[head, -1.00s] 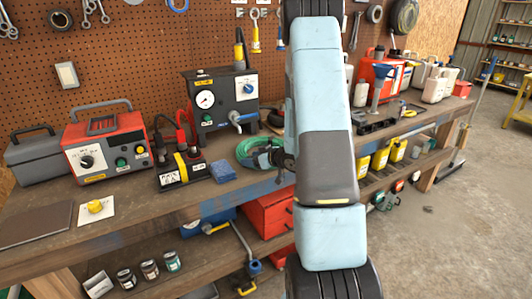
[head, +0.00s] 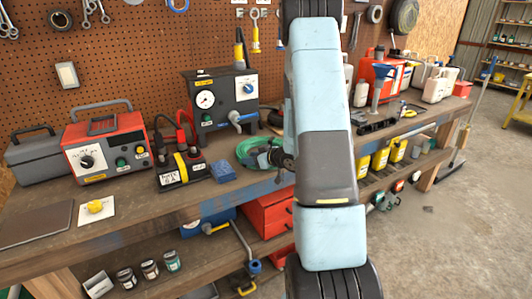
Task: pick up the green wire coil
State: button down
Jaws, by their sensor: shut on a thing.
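The green wire coil (head: 243,149) lies on the wooden workbench (head: 125,222), left of my arm in the head view. Part of the coil is hidden behind my gripper (head: 262,156). My gripper is low over the bench top at the coil's right side, shut on the coil. The fingertips are small and dark here, and the exact grip point is hard to make out. I cannot tell whether the coil is clear of the bench surface.
A blue sponge (head: 223,171) and a black-and-yellow device (head: 181,168) stand left of the coil. A grey gauge box (head: 222,97) stands behind it. A red charger (head: 106,143) is further left. A pegboard (head: 130,45) closes off the back.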

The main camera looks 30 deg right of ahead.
dwell(0.3)
jog(key=shift+r, duration=0.55)
notch_tip(320, 180, up, 2)
jog(key=shift+s+r, duration=0.1)
jog(key=shift+r, duration=0.05)
jog(key=s+r, duration=0.1)
jog(key=r, duration=0.1)
jog(key=s+d+r, duration=0.1)
jog(key=s+r, duration=0.1)
jog(key=s+d+r, duration=0.1)
jog(key=shift+s+d+r, duration=0.2)
jog(key=shift+r, duration=0.2)
jog(key=v, duration=0.9)
jog(key=shift+s+d+r, duration=0.2)
jog(key=shift+d, duration=0.05)
